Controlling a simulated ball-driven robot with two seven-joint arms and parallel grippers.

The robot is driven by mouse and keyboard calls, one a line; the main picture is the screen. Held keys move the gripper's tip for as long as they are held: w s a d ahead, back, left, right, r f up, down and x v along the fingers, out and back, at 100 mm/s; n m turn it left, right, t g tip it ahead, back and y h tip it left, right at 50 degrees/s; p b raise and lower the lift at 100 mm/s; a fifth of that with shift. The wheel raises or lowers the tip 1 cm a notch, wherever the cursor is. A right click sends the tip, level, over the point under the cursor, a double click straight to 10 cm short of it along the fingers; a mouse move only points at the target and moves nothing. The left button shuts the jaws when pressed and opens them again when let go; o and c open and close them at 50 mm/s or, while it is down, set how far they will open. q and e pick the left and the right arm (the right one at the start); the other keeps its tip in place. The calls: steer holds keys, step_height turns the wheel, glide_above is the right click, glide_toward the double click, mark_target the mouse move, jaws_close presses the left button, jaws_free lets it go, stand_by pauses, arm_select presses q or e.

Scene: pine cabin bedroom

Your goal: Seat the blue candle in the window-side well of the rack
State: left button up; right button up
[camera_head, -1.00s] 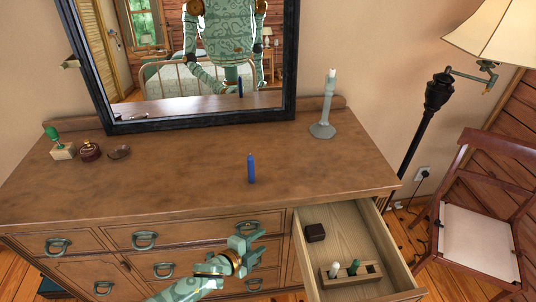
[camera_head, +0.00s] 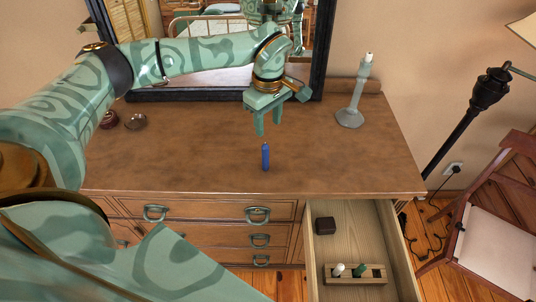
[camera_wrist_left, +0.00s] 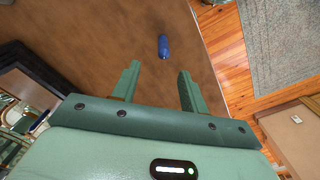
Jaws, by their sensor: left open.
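The blue candle (camera_head: 266,157) stands upright on the dresser top. My left gripper (camera_head: 268,128) is open and empty, pointing down just above and behind the candle. In the left wrist view the candle (camera_wrist_left: 164,47) shows beyond the gap between the two open fingers (camera_wrist_left: 158,72), apart from both. The wooden rack (camera_head: 352,281) lies in the open drawer at the right. A white piece (camera_head: 339,269) and a green piece (camera_head: 360,269) stand in it, and its right end shows an empty-looking well. My right gripper is not in view.
A small dark box (camera_head: 325,226) sits in the drawer (camera_head: 345,243) behind the rack. A grey candlestick (camera_head: 353,105) stands at the back right of the dresser top (camera_head: 200,160). A mirror (camera_head: 200,88) stands behind my left gripper. Small dishes stand at the back left.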

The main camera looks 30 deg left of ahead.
mark_target(265, 152)
arm_select(q)
step_height(265, 152, down, 7)
steer(key=shift+r, duration=0.2)
steer(key=shift+s+a+f, duration=0.15)
steer(key=shift+s+f, duration=0.05)
steer(key=shift+f, duration=1.2)
steer(key=shift+s+a+f, duration=0.15)
steer(key=shift+f, duration=1.2)
jaws_close()
